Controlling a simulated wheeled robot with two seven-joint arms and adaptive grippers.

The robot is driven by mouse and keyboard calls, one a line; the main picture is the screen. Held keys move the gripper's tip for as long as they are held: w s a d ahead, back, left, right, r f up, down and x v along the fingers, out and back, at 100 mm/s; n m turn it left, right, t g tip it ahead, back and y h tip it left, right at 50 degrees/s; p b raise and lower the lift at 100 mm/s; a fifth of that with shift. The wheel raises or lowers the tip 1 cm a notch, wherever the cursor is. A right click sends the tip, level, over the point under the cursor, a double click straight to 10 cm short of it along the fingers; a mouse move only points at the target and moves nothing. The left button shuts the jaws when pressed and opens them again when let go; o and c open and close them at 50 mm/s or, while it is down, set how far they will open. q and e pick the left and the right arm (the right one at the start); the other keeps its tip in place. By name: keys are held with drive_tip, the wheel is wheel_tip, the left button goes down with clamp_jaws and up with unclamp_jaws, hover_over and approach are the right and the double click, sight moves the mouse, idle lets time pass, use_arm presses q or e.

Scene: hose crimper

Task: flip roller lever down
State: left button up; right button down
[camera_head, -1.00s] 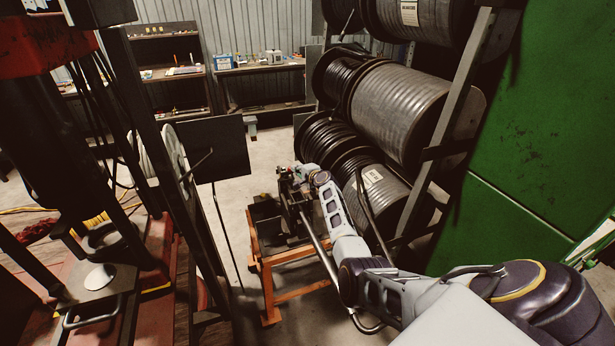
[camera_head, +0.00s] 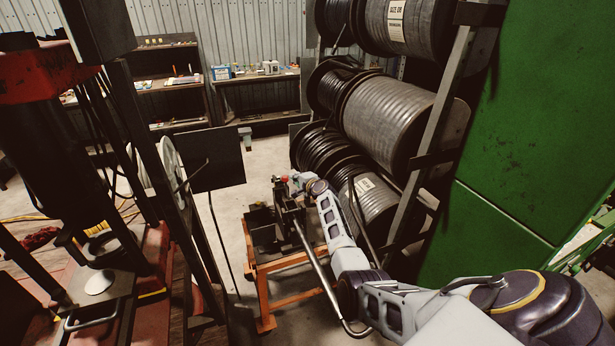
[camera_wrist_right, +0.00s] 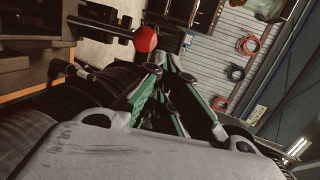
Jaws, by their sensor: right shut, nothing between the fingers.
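The lever's red knob (camera_head: 284,179) shows at the top of a dark machine (camera_head: 292,212) on an orange stand. In the right wrist view the red knob (camera_wrist_right: 146,38) sits on the end of a dark rod, just beyond and slightly left of my fingertips. My right gripper (camera_head: 297,181) is at the top of the machine, close beside the knob. In the wrist view its green-edged fingers (camera_wrist_right: 160,66) are together and empty. Whether they touch the knob cannot be told. My left gripper is not in view.
Large hose reels (camera_head: 385,120) on a rack stand right of the machine, close to my right arm. A long grey bar (camera_head: 316,258) slopes from the machine toward the front. The orange stand (camera_head: 262,290) is below. Bare floor (camera_head: 226,215) lies left of it.

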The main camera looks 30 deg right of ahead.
drive_tip(key=s+r+p, duration=0.1)
drive_tip(key=s+r, duration=0.4)
drive_tip(key=s, duration=0.2)
drive_tip(key=shift+s+a, duration=0.15)
drive_tip(key=shift+s, duration=0.25)
idle(0.6)
idle(0.4)
